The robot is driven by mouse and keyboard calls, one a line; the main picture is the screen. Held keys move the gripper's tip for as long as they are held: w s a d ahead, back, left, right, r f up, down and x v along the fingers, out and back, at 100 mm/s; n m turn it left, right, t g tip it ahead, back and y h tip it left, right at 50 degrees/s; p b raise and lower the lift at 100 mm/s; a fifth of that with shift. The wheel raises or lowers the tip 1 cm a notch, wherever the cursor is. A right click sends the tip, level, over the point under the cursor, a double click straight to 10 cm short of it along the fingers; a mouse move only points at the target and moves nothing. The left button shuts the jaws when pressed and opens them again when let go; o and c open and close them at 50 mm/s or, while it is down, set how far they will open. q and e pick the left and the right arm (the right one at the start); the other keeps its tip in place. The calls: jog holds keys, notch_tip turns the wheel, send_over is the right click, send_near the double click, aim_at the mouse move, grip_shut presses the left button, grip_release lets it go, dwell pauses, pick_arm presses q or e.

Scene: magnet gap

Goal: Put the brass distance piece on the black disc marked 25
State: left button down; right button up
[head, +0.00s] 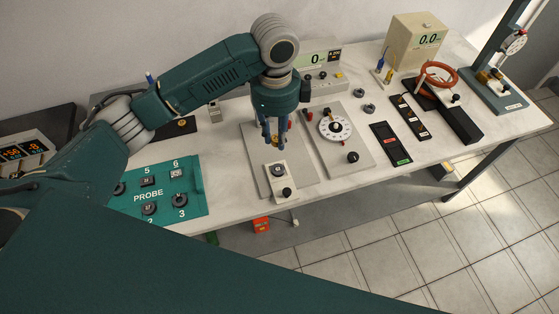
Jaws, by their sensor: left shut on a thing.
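My left gripper (270,140) points straight down over a grey base plate (256,178) in the middle of the bench. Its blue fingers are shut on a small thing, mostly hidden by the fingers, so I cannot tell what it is. A small dark disc (278,170) sits on a white block on that plate, just in front of the gripper. I can read no 25 on it. I cannot pick out the brass distance piece for certain; small brass-coloured pieces (483,77) stand by the stand at the right. My right gripper is not in view.
A green PROBE board (194,184) with numbered dark pieces lies at the left. A plate with a white dial (335,127) stands close right of the gripper. Two dark rings (369,107), dark trays (391,144) and a gauge stand (493,90) are further right.

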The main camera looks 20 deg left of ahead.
pick_arm(q)
jog(key=p, duration=0.1)
send_over(278, 169)
notch_tip(278, 169, down, 7)
jog(key=shift+s+f, duration=0.1)
jog(key=shift+f, duration=0.8)
notch_tip(278, 169, down, 4)
jog(key=shift+r+p, duration=0.15)
jog(key=shift+p, duration=0.35)
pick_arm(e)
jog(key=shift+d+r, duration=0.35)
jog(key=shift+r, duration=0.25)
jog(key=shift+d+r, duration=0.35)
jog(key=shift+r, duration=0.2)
pick_arm(q)
jog(key=shift+f, duration=0.2)
jog(key=c, duration=1.5)
grip_release()
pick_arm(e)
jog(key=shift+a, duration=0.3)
